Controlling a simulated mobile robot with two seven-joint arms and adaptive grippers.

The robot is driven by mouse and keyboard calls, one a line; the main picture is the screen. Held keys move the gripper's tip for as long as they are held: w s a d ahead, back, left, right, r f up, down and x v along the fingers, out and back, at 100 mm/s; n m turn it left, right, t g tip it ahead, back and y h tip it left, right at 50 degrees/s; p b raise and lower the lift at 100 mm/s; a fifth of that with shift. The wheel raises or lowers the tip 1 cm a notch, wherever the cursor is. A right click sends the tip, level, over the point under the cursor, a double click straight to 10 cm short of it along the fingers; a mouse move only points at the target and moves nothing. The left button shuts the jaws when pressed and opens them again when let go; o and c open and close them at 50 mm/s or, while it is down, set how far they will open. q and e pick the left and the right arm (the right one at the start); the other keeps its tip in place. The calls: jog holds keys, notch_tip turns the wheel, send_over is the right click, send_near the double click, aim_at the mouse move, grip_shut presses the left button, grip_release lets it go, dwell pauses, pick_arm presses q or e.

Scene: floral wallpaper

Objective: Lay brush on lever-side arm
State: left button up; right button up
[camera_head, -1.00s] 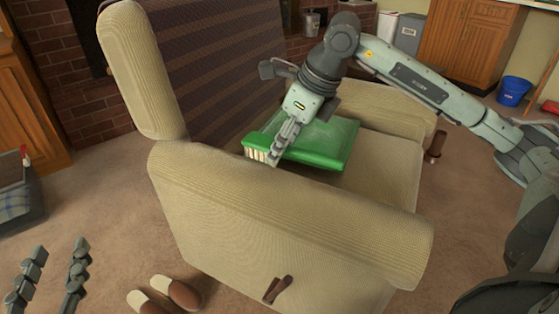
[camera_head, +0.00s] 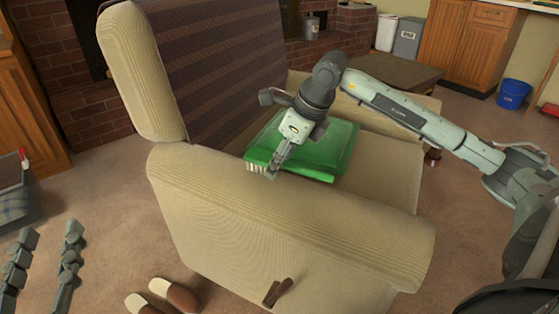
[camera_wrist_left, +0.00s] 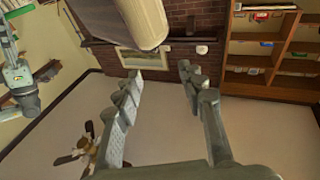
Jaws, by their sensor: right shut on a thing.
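The green brush (camera_head: 325,150), with pale bristles at its left end, is over the armchair seat, just behind the near arm (camera_head: 290,200). A brown lever (camera_head: 278,291) sticks out low on that arm's outer side. My right gripper (camera_head: 271,172) reaches down from the right and is shut on the brush's near left edge. The brush's underside is hidden, so I cannot tell whether it touches the seat. My left gripper (camera_head: 50,232) is open and empty at the lower left, away from the chair. It also shows open in the left wrist view (camera_wrist_left: 160,78).
The top of the near arm is bare. Slippers (camera_head: 175,294) lie on the floor beside the chair. The striped chair back (camera_head: 225,70) rises at the left. A low brown table (camera_head: 395,72) stands behind the far arm, with a blue bucket (camera_head: 513,94) further right.

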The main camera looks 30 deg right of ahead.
pick_arm(q)
jog(key=shift+s+r+t, duration=0.1)
jog(key=shift+r+t, duration=0.2)
jog(key=shift+r, duration=0.1)
pick_arm(e)
jog(key=shift+f, duration=0.1)
jog(key=o, duration=1)
pick_arm(q)
jog(key=shift+r, duration=0.15)
